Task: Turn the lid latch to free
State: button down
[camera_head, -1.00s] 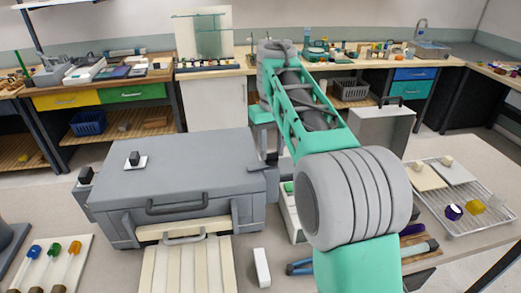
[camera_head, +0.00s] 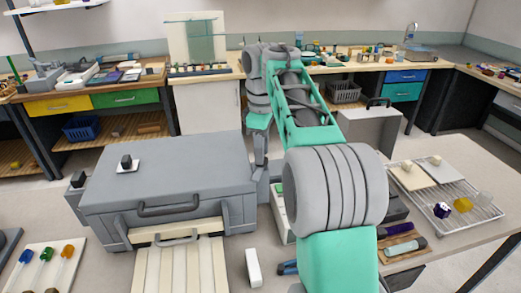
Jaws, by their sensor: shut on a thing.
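The grey box (camera_head: 165,205) stands on the bench at left centre, with its lid (camera_head: 190,165) down and a dark handle (camera_head: 168,209) on its front. My gripper (camera_head: 262,168) points down at the box's right side, partly hidden by my own arm. It is shut on what seems to be the lid latch at that side; the latch itself is mostly hidden and its turn cannot be read. A small black knob on a white plate (camera_head: 127,164) sits on the lid's left part. Another dark block (camera_head: 77,181) sticks out at the box's left side.
A slatted cream board (camera_head: 180,265) lies in front of the box, with a white block (camera_head: 254,268) to its right. A rack with coloured-tip rods (camera_head: 42,262) is at lower left. A wire tray (camera_head: 460,212) stands at right. My arm covers the centre right.

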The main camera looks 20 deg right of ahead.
jog(key=n, duration=0.5)
jog(key=shift+n, duration=0.4)
dwell(0.3)
jog(key=c, duration=1)
grip_release()
jog(key=shift+o, duration=0.2)
notch_tip(320, 180, up, 8)
jog(key=p, duration=0.7)
jog(key=shift+p, duration=0.35)
jog(key=shift+f, duration=0.1)
